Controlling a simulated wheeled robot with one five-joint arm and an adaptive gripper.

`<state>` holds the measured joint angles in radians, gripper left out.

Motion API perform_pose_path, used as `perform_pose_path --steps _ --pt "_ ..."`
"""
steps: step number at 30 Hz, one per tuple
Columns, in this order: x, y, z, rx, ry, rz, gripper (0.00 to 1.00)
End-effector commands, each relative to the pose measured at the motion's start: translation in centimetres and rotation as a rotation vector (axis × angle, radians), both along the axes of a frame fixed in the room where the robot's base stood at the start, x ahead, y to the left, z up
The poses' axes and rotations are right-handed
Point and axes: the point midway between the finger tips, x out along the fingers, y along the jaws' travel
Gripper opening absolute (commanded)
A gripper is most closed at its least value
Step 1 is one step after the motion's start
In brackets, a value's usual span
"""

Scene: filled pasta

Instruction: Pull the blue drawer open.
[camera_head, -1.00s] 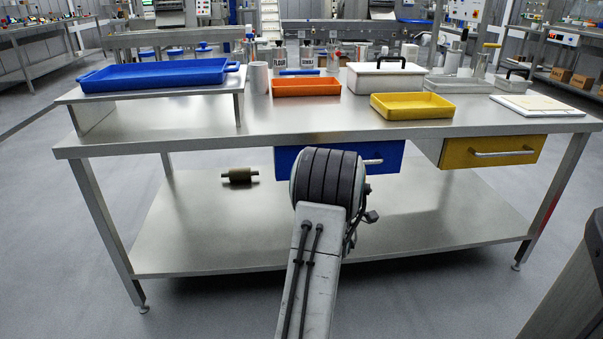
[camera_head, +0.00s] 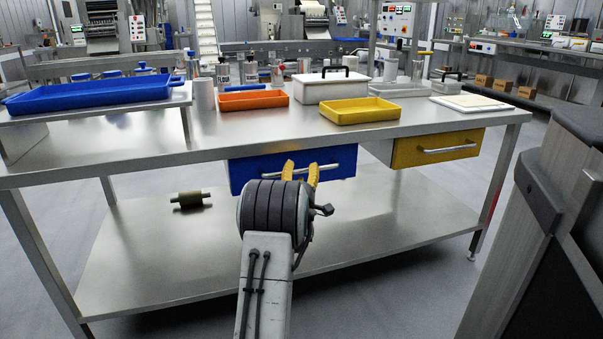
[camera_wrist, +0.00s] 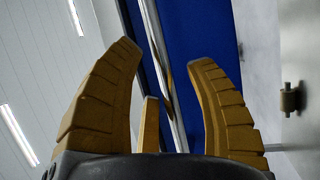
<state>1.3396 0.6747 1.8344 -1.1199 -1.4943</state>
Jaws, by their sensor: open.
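The blue drawer (camera_head: 250,172) hangs under the steel table top and looks shut. Its silver bar handle (camera_head: 325,168) runs across its front. My gripper (camera_head: 301,170) is in front of the drawer at the handle's height, with its yellow fingers pointing at it. In the wrist view the gripper (camera_wrist: 165,65) is open, and the handle (camera_wrist: 158,60) runs lengthwise between the spread fingers. The blue drawer front (camera_wrist: 210,30) is behind it. I cannot tell whether a finger touches the handle. My wrist hides part of the drawer's lower edge.
A yellow drawer (camera_head: 408,152) with its own handle is to the right. The table top (camera_head: 230,130) overhangs the drawers and bears trays and pots. A roller (camera_head: 190,199) lies on the lower shelf (camera_head: 130,260). A dark grey column stands at the right edge.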

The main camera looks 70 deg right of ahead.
Motion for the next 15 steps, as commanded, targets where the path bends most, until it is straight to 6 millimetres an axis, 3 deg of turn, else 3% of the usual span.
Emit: perform_pose_path --steps 15 --pt "0.27 -1.10 0.19 0.001 0.000 0.000 0.50"
